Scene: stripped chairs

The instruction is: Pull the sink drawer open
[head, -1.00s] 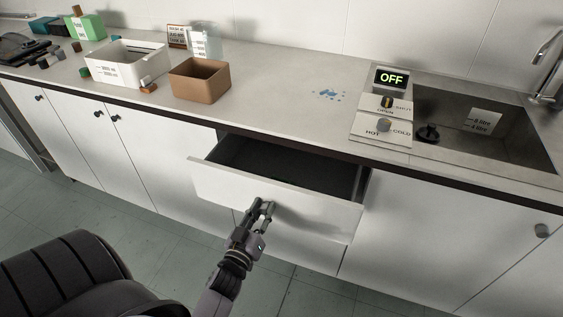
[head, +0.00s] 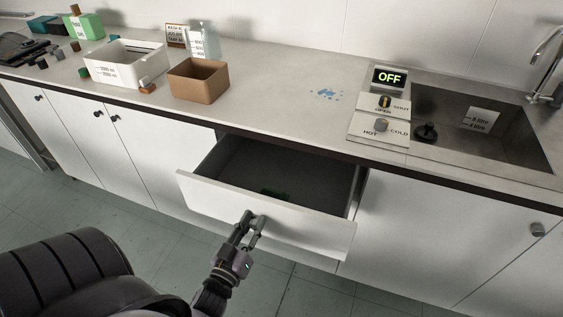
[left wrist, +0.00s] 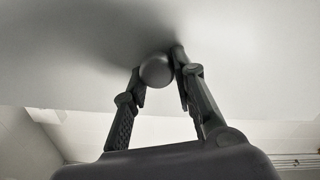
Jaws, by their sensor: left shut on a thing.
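The white sink drawer (head: 215,194) stands well out from the cabinet under the counter, left of the sink (head: 485,120). Its dark inside shows, with a small dark green thing (head: 272,191) lying on its floor near the front. My left gripper (head: 250,219) is at the middle of the drawer front, shut on the round drawer knob. In the left wrist view, the grey knob (left wrist: 157,70) sits between the two fingers, against the white drawer front (left wrist: 75,60). My right gripper is not in view.
On the counter stand a white bin (head: 126,72), a brown box (head: 198,82) and several small items at the far left. A panel reading OFF (head: 389,78) is beside the sink. The floor (head: 150,247) left of my arm looks clear.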

